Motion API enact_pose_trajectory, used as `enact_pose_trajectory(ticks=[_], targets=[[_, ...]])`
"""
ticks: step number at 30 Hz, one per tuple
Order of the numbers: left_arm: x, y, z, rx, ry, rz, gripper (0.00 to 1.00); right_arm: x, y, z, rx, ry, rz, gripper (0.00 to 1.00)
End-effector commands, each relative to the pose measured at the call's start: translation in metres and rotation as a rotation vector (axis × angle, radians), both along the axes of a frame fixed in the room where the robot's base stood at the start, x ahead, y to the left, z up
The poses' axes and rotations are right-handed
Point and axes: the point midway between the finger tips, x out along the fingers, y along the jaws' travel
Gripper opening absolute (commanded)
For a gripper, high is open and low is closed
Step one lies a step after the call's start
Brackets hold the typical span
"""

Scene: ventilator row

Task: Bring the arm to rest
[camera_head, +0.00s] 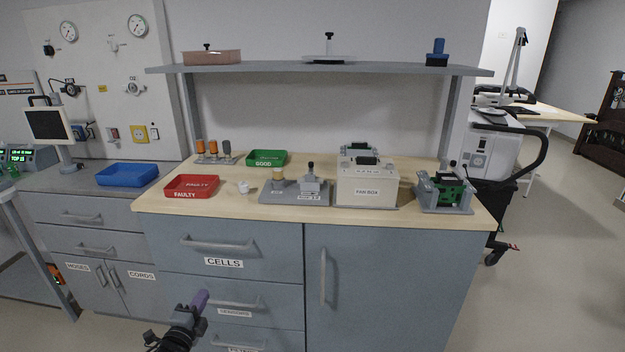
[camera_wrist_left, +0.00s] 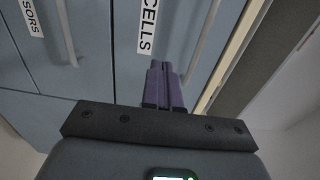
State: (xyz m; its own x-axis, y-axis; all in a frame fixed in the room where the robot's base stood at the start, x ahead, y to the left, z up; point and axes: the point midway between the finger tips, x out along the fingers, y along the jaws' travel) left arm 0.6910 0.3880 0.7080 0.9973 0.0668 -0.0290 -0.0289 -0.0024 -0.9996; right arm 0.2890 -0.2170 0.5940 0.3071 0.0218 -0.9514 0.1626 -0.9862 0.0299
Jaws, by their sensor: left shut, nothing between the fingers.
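My left gripper (camera_head: 201,299) has purple fingers and is low in front of the blue-grey drawers, below the worktop. In the left wrist view its fingers (camera_wrist_left: 164,66) lie side by side, shut, with nothing between them. The drawer marked CELLS (camera_head: 222,248) is above it in the head view, and its label (camera_wrist_left: 146,28) also shows in the left wrist view. The gripper appears clear of the drawer handles, though the exact gap is hard to tell. My right gripper is not in view.
The wooden worktop (camera_head: 230,200) holds a red FAULTY tray (camera_head: 180,193), a green GOOD tray (camera_head: 266,163), a FAN BOX (camera_head: 367,190) and several fixtures. A blue tray (camera_head: 127,181) sits on the left counter. A grey shelf (camera_head: 270,69) spans above. Drawer handles (camera_head: 217,246) stick out.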

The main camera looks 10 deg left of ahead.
Motion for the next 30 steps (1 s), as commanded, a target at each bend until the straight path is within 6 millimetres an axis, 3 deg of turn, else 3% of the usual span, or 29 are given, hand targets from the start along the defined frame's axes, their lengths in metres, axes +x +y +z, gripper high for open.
enact_pose_trajectory(ticks=[5,9,13,16,18,21,27,30], targets=[[-0.04,-0.02,-0.08,-0.042,0.116,-0.011,0.0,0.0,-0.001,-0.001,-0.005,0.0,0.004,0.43],[-0.106,-0.071,-0.138,-0.135,0.22,-0.048,0.0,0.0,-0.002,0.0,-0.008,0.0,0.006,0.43],[-0.184,-0.12,-0.17,-0.327,0.397,-0.019,0.0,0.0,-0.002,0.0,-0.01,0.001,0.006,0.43],[-0.25,-0.151,-0.176,-0.551,0.574,0.072,0.0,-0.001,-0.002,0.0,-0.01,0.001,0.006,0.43],[-0.289,-0.164,-0.168,-0.699,0.685,0.162,0.0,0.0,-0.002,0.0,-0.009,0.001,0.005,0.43],[-0.328,-0.172,-0.15,-0.868,0.799,0.297,0.0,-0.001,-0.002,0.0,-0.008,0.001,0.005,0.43],[-0.37,-0.174,-0.109,-1.092,0.911,0.553,0.0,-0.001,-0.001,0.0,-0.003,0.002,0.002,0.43],[-0.393,-0.171,-0.108,-1.165,0.97,0.72,0.0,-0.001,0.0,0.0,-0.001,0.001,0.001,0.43]])
